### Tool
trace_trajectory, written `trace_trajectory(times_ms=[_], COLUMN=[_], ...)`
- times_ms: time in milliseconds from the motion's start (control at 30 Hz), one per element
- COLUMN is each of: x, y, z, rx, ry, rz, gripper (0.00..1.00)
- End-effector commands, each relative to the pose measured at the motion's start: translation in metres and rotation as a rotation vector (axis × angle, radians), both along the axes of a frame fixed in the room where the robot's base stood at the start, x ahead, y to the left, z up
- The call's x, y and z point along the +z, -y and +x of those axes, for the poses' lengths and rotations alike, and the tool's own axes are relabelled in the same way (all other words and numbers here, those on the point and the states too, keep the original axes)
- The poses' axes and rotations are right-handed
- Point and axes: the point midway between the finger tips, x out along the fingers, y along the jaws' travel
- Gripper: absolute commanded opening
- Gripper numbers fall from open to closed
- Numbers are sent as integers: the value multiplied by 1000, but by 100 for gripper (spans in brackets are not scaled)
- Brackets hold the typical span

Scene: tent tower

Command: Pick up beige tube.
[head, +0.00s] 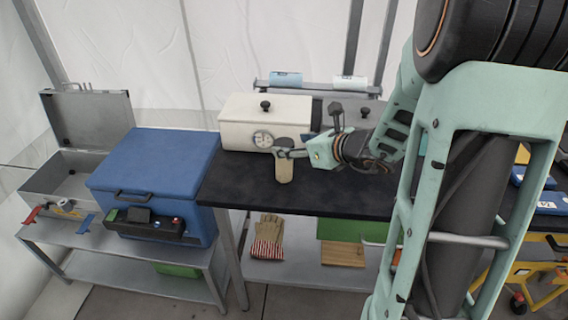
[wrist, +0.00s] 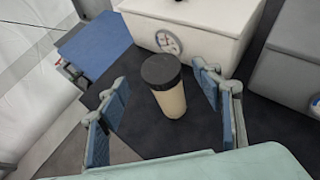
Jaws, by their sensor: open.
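The beige tube (wrist: 171,101) stands upright on the black table, with a dark round cap on top in the wrist view. In the head view the beige tube (head: 284,170) shows near the table's front left part, partly covered by my gripper. My gripper (wrist: 163,92) is open, with one blue-padded finger on each side of the tube in the picture. Gaps show between the tube and both fingers. In the head view my gripper (head: 290,153) is at the tube's upper part. I cannot tell its exact depth relative to the tube.
A white box with a gauge (head: 262,118) stands behind the tube, with a grey box (head: 345,108) to its right. A blue cooler (head: 150,170) stands on the lower left table. The black table top (head: 232,186) is clear around the tube. Gloves (head: 268,238) lie on the shelf below.

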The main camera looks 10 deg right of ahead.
Motion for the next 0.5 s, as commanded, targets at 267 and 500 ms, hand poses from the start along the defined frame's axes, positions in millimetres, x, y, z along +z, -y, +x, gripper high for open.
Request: trace_trajectory(times_ms=[267, 500], x=[-18, -24], y=[-14, -19], z=[28, 39], rx=[3, 1], ry=[-1, 0], rz=[0, -2], gripper=[60, 60])
